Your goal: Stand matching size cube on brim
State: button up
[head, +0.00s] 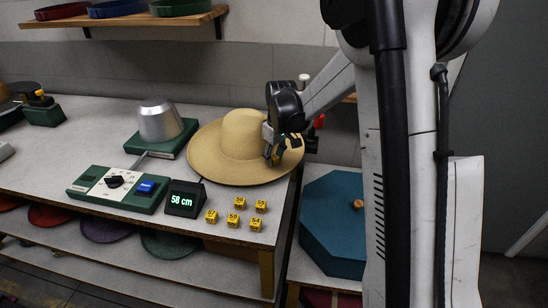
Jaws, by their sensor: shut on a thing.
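A wide-brimmed straw hat (240,135) lies on the grey table, brim (215,168) down and crown up. My gripper (274,155) is over the right part of the brim, beside the crown. It is shut on a small yellow cube, mostly hidden by the fingers; its number cannot be read, and I cannot tell whether it touches the brim. Several yellow number cubes stand in front of the hat, among them a front-right cube (256,224), a front-middle cube (233,218) and a front-left cube (211,216). A black display (185,198) reads 58 cm.
A green control box (120,188) with a black knob and blue button is left of the display. A metal hat block (160,120) on a green base is behind it. A blue octagonal box (335,222) stands right of the table. Coloured hats fill the shelf below.

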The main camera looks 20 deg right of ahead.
jog(key=shift+f, duration=0.3)
jog(key=o, duration=0.9)
jog(key=shift+r, duration=0.1)
notch_tip(320, 180, up, 12)
jog(key=s, duration=0.1)
jog(key=s+a+r+m+t, duration=0.15)
jog(key=s+r, duration=0.25)
jog(key=s, duration=0.4)
jog(key=s+a+r+m+t, duration=0.1)
jog(key=s+a+r+t, duration=0.15)
jog(key=s, duration=0.95)
jog(key=s+a+f+m+t, duration=0.1)
jog(key=s, duration=0.4)
jog(key=s+f+m+t, duration=0.1)
jog(key=s, duration=0.4)
jog(key=shift+s+a+f+h, duration=0.1)
jog(key=shift+a+f+h, duration=0.1)
jog(key=shift+a+h, duration=0.15)
